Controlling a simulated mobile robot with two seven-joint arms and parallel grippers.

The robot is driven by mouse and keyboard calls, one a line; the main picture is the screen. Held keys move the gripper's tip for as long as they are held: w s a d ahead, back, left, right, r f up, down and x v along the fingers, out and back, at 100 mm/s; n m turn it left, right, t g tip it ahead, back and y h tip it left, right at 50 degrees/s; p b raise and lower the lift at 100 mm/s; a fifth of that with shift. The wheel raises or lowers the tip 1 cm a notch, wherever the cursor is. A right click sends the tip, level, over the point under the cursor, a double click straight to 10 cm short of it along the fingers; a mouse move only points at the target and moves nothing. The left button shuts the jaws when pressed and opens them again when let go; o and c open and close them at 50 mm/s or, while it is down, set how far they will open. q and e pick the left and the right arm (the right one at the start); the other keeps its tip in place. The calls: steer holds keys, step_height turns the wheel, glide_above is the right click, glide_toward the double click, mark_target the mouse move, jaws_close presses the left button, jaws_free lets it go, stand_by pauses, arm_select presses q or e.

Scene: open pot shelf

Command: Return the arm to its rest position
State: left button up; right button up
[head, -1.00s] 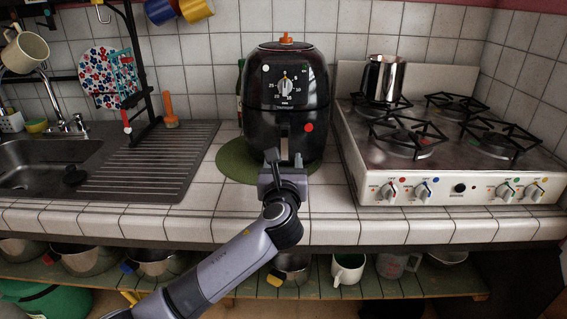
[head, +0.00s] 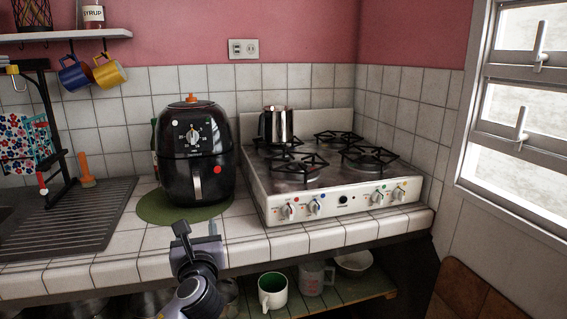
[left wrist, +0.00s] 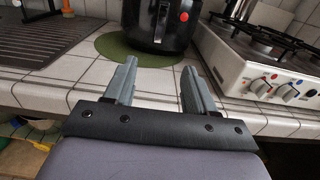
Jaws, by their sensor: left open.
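My left gripper (head: 196,232) is in front of the counter's front edge, below and apart from the black air fryer (head: 194,150). The left wrist view shows its two fingers (left wrist: 157,85) spread apart with nothing between them. My left arm rises from the bottom of the head view. The air fryer stands upright on a round green mat (head: 152,208), and its basket looks closed. Its lower part also shows in the left wrist view (left wrist: 163,22). My right gripper is not in any view.
A white stove (head: 330,203) with a metal pot (head: 277,124) stands to the right. A drying rack and ribbed drainboard (head: 70,225) are on the left. Below the tiled counter (head: 300,243), a shelf holds a white mug (head: 272,290) and other vessels. A window (head: 520,110) is at right.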

arm_select(q)
steer(key=s+d+f+n+g+h, duration=0.1)
steer(key=s+f+n+g+h, duration=0.15)
steer(key=s+f+n, duration=0.65)
steer(key=s+d+f+n+g+h, duration=0.1)
steer(key=s+f+n+g+h, duration=0.25)
steer(key=f, duration=0.95)
steer(key=s+a+f+n, duration=0.2)
steer(key=s+f+n, duration=0.2)
steer(key=s+n, duration=0.5)
steer(key=s+a+f+n+h, duration=0.1)
steer(key=s+a+f+n, duration=0.1)
steer(key=s+n, duration=0.7)
steer(key=s+f, duration=0.1)
steer(key=s, duration=0.2)
steer(key=shift+s+f+g+p, duration=0.3)
steer(key=shift+s+f+g, duration=0.1)
